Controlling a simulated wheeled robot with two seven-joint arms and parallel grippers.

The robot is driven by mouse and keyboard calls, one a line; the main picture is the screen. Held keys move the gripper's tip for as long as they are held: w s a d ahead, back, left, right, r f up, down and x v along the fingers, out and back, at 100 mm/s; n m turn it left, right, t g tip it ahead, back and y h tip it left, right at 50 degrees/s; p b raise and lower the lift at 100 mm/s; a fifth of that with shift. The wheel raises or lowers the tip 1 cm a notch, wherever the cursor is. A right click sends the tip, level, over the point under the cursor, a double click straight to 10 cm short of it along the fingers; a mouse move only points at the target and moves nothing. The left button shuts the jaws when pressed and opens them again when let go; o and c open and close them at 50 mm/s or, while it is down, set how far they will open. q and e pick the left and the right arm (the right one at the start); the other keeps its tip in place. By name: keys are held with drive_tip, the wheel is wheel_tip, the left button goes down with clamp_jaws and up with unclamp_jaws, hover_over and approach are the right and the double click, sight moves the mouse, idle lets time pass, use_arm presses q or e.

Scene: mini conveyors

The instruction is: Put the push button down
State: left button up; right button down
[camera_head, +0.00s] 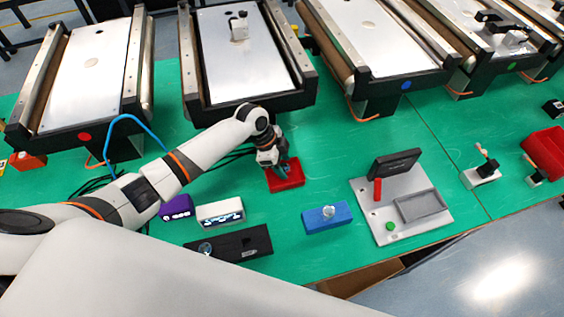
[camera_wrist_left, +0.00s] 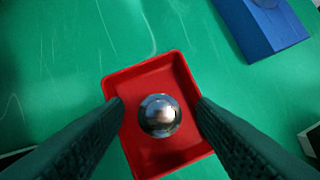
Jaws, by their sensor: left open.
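A shiny round metal piece, which looks like the push button (camera_wrist_left: 159,115), sits inside a small red tray (camera_wrist_left: 178,68). The red tray (camera_head: 287,184) also shows in the head view, on the green table below my left gripper (camera_head: 282,167). In the left wrist view my left gripper (camera_wrist_left: 159,104) is open, with one dark finger on each side of the metal piece and a gap on both sides. In the head view the gripper hides the metal piece. My right gripper is not in view.
A blue block (camera_head: 328,217) with a round metal top stands right of the tray. A white box (camera_head: 220,213), a purple box (camera_head: 176,207) and a black block (camera_head: 232,244) lie to its left. A grey plate (camera_head: 400,231) is further right. Mini conveyors (camera_head: 245,60) line the back.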

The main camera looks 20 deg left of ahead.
use_arm(q)
drive_tip(key=w+b+v, duration=0.1)
drive_tip(key=v, duration=1.1)
drive_tip(key=shift+s+b, duration=0.35)
drive_tip(key=shift+s, duration=0.1)
